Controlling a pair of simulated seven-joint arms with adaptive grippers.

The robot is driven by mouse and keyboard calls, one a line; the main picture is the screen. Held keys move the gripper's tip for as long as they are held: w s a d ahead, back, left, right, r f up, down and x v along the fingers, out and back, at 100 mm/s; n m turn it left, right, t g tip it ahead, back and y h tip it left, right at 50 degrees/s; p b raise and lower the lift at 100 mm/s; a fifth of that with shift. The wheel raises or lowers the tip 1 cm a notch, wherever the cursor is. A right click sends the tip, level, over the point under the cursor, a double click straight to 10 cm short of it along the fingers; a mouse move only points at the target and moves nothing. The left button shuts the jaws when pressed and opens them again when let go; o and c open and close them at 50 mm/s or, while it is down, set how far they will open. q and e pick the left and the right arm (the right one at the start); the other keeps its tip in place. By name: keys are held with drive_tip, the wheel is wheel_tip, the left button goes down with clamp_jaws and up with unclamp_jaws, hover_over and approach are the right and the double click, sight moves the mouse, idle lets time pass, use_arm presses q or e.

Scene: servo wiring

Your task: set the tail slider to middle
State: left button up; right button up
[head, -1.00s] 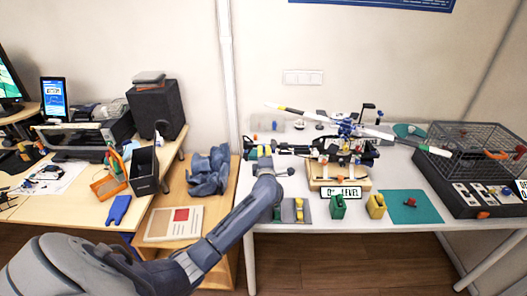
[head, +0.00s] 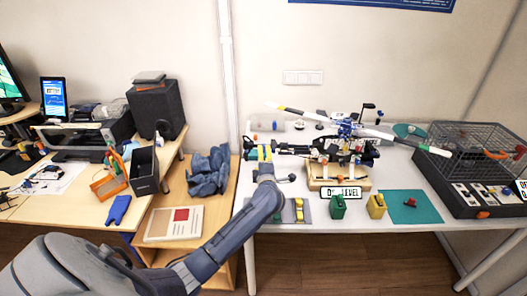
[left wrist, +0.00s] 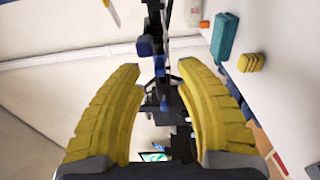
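The model helicopter (head: 345,126) stands on a wooden stand (head: 340,177) with an "LEVEL" sign, its dark tail boom (head: 292,149) running left. My left gripper (head: 264,152) is at the boom's left end. In the left wrist view its yellow fingers (left wrist: 160,72) are apart, with the dark boom (left wrist: 154,28) showing above and between them. I cannot tell whether they touch it. I cannot make out the tail slider for certain; small parts near the fingers are partly hidden or blurred. My right gripper is not in view.
A wire cage (head: 478,143) and a dark box with white panels (head: 482,195) stand at the right. A green container (head: 338,207), a yellow container (head: 376,206) and a green mat (head: 425,209) line the front edge. Blue cloth (head: 208,170) lies on the lower shelf unit.

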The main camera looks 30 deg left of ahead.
use_arm(q)
drive_tip(key=v, duration=0.9)
drive_tip(key=shift+w, duration=0.1)
